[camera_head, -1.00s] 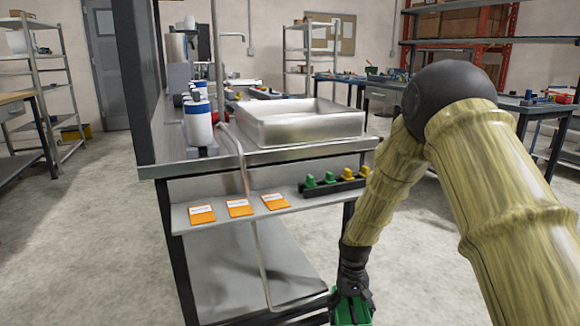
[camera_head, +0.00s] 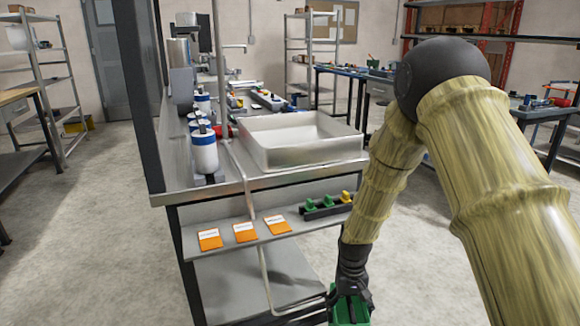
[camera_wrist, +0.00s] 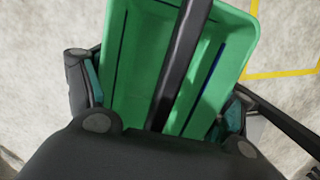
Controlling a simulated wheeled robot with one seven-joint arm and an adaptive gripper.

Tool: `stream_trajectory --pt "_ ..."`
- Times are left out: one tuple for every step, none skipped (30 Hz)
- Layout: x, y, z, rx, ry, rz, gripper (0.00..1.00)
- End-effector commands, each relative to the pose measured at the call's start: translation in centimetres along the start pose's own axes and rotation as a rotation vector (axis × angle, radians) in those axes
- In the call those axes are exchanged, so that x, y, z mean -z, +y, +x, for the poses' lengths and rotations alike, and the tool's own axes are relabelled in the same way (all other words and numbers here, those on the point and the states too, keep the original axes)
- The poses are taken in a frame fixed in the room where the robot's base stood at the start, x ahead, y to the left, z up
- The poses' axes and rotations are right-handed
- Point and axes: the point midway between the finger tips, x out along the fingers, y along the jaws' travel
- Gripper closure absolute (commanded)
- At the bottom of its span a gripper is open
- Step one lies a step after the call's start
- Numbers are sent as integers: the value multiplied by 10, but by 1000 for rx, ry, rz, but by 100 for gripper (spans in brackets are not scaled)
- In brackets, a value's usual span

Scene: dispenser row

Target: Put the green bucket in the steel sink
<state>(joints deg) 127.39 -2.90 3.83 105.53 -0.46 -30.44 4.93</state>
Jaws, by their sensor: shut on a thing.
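The green bucket (camera_head: 350,310) hangs from my gripper (camera_head: 352,292) at the bottom of the head view, low beside the bench's right front corner and cut off by the frame edge. In the wrist view the bucket (camera_wrist: 145,50) shows its open inside, with a dark bar running across it between my fingers. My gripper (camera_wrist: 165,110) is shut on it. The steel sink (camera_head: 300,142) is a square basin on the bench top, behind and above the bucket and to its left. Its visible inside looks empty.
White bottles with blue bands (camera_head: 204,150) stand left of the sink. A thin pipe (camera_head: 238,160) runs down beside the sink. A lower shelf (camera_head: 225,232) holds orange-and-white cards (camera_head: 245,232) and a black rack of green and yellow pieces (camera_head: 328,203). Open floor lies right of the bench.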

Motion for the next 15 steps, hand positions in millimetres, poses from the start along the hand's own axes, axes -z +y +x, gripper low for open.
stream_trajectory --pt "-5 0 -15 0 0 0 69" --pt "-7 0 -18 0 0 0 69" --pt "-10 0 -23 0 0 0 69" --pt "-12 0 -27 0 0 0 69" --pt "-15 0 -30 0 0 0 69" --pt "-18 0 -35 0 -1 0 69" --pt "-20 0 -39 0 -1 0 69" --pt "-23 0 -42 0 0 0 69" --pt "-26 0 -48 1 0 1 69" --pt "-28 -1 -51 1 0 1 69" --pt "-30 -1 -55 1 0 1 69" --pt "-33 -1 -60 1 0 1 69" --pt "-36 -1 -64 1 -1 1 69" --pt "-38 -1 -68 1 -1 2 69" --pt "-41 -1 -73 0 0 2 69"
